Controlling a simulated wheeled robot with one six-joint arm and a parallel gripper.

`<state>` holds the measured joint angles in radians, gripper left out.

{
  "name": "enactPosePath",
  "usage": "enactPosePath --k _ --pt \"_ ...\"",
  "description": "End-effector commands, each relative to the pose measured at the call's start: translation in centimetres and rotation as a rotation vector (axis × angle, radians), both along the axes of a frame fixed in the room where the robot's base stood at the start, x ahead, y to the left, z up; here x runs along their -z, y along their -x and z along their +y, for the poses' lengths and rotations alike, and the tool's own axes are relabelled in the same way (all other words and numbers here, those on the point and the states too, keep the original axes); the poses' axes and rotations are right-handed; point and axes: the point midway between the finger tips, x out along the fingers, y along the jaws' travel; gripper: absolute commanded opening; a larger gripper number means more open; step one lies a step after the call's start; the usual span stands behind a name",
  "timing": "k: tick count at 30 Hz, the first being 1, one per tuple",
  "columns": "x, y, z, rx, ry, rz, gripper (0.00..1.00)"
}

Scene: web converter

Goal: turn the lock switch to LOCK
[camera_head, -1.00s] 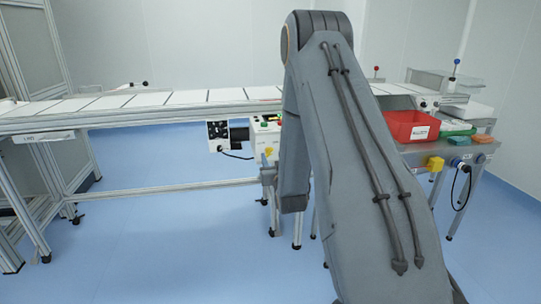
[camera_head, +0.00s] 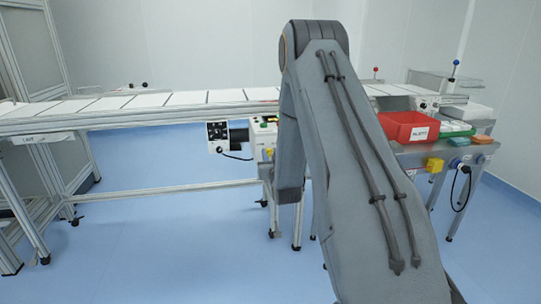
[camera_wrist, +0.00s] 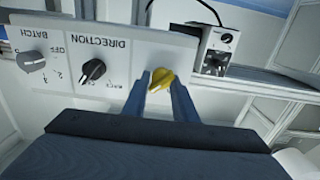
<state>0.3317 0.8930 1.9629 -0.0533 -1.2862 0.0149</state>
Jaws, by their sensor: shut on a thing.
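In the wrist view a pale control panel (camera_wrist: 120,68) shows with its lettering upside down. A yellow rotary switch (camera_wrist: 160,79) sits at the panel's right part, its handle tilted. My gripper (camera_wrist: 161,85) is shut on this yellow switch, with one dark blue finger on each side of it. I cannot read a LOCK label; any lettering by the yellow switch is hidden or too small. In the head view the control box (camera_head: 262,139) stands under the conveyor, partly hidden by my arm, and the grip itself is not clear there.
A black DIRECTION knob (camera_wrist: 93,70) and a grey BATCH knob (camera_wrist: 33,61) sit left of the yellow switch. A white box with a black cable (camera_wrist: 218,50) lies beyond. The conveyor (camera_head: 150,103) runs above; a red bin (camera_head: 408,127) stands right. The floor in front is clear.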

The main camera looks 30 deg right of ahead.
Motion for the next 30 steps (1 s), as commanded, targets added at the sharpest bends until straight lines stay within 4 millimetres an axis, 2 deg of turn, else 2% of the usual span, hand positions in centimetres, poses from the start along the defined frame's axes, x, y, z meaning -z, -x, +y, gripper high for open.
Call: enactPosePath --k 11,30 --pt "0.09 -0.01 0.24 -0.003 0.090 0.028 0.03" --pt "0.26 -0.03 0.51 -0.006 0.633 0.186 0.03"
